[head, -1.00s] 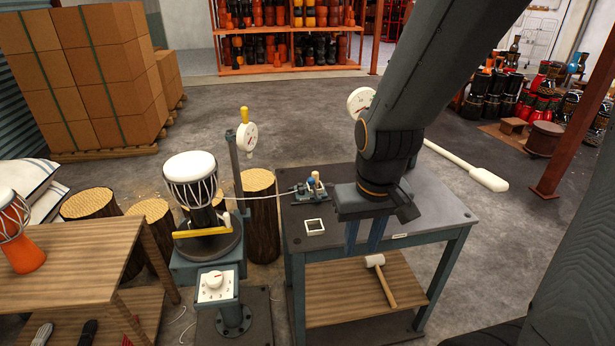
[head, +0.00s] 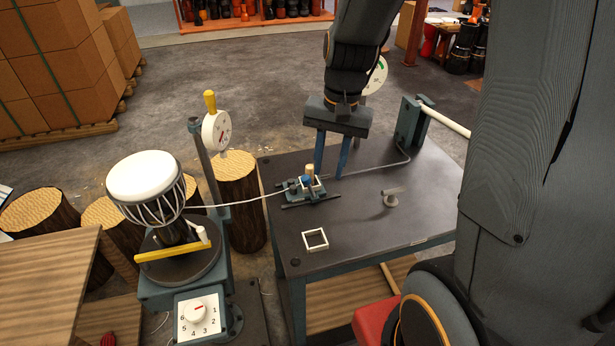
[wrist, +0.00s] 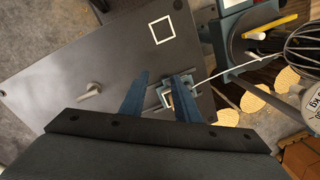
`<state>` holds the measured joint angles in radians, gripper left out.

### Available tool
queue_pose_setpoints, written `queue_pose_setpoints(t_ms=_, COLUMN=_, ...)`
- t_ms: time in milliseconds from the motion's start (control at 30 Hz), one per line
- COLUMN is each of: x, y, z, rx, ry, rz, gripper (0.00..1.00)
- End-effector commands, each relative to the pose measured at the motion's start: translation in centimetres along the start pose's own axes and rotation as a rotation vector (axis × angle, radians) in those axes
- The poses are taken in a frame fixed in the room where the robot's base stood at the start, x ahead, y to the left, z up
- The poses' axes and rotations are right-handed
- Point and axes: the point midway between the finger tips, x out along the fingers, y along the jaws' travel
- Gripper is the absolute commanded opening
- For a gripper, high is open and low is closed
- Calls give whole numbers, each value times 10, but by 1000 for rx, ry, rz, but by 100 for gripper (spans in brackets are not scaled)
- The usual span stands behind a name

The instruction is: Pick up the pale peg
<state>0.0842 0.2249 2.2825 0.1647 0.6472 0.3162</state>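A small pale tan peg (head: 310,169) stands upright in a small blue-grey fixture (head: 292,192) on the dark table. A blue piece (head: 307,179) sits right beside it in the fixture. I cannot tell how high the fingertips are above the peg.
A white square frame (head: 315,240) lies in front of the fixture. A dial gauge (head: 216,132) and a drum (head: 148,190) stand left of the table (head: 350,225). A pale cable runs from the fixture to the left.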

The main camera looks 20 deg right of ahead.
Motion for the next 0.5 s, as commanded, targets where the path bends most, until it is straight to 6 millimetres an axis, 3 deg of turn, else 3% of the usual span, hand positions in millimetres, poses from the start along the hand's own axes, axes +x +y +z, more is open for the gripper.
queue_pose_setpoints(t_ms=33, x=12, y=-6, z=-22, rx=116, ry=-37, rz=-13, gripper=29)
queue_pose_setpoints(t_ms=200, x=28, y=-26, z=-75, rx=466, ry=-160, rz=-56, gripper=29)
queue_pose_setpoints(t_ms=300, x=35, y=-34, z=-97, rx=615, ry=-220, rz=-73, gripper=29)
queue_pose_setpoints(t_ms=500, x=42, y=-42, z=-119, rx=763, ry=-287, rz=-88, gripper=29)
